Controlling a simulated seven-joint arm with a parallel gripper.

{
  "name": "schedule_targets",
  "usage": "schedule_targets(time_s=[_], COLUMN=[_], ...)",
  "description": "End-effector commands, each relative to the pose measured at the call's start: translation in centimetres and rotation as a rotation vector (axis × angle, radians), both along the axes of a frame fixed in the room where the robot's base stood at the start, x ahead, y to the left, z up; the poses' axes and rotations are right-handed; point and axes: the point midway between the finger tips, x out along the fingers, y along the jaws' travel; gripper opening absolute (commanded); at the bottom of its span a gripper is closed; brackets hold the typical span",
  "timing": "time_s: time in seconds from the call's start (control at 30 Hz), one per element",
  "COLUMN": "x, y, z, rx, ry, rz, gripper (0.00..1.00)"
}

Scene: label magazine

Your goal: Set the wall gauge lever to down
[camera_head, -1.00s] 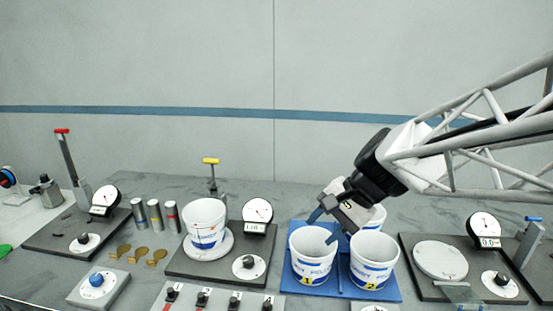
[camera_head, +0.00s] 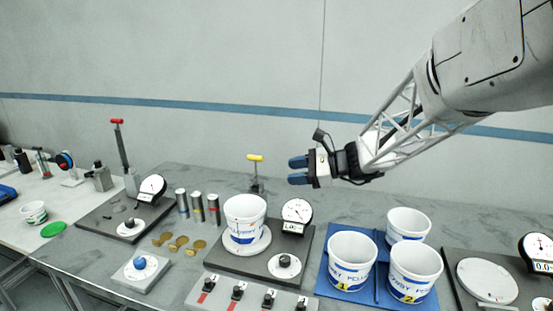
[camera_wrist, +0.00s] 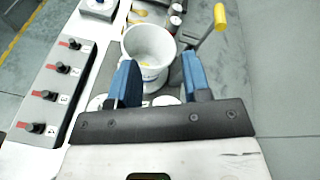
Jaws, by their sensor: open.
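A yellow-handled lever (camera_head: 255,159) stands upright behind the middle gauge plate; in the wrist view its yellow grip (camera_wrist: 219,18) is at the upper right, beyond the right finger. A red-handled lever (camera_head: 118,134) stands raised, leaning slightly, by the left gauge plate. I cannot tell from the pictures which is the wall gauge lever. My gripper (camera_head: 297,170) is open and empty, in the air right of the yellow grip and apart from it. In the wrist view my blue fingers (camera_wrist: 160,82) are spread, with a white bucket (camera_wrist: 149,48) beyond them.
The bucket (camera_head: 245,208) sits on the middle scale, beside a dial gauge (camera_head: 297,211). Three more buckets stand on a blue mat (camera_head: 379,299) at the right. Cylinders (camera_head: 197,207), brass pieces (camera_head: 180,243) and a switch strip (camera_head: 255,292) are nearby. The air around my gripper is clear.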

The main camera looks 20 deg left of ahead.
Motion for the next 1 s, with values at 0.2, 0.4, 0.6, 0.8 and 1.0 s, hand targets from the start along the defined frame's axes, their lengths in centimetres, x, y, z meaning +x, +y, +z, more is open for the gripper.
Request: schedule_targets(time_s=[0.2, 0.4, 0.6, 0.8, 1.0], x=[4.3, 7.2, 8.4, 8.5, 8.5], y=[3.8, 6.2, 7.1, 7.2, 7.2], z=[-1.0, -1.7, -2.0, -2.0, -2.0], rx=[0.13, 0.222, 0.261, 0.264, 0.264], ry=[0.124, 0.209, 0.243, 0.246, 0.245], rz=[-0.055, -0.093, -0.111, -0.112, -0.111], gripper=[0.44, 0.44, 0.44, 0.44, 0.44])
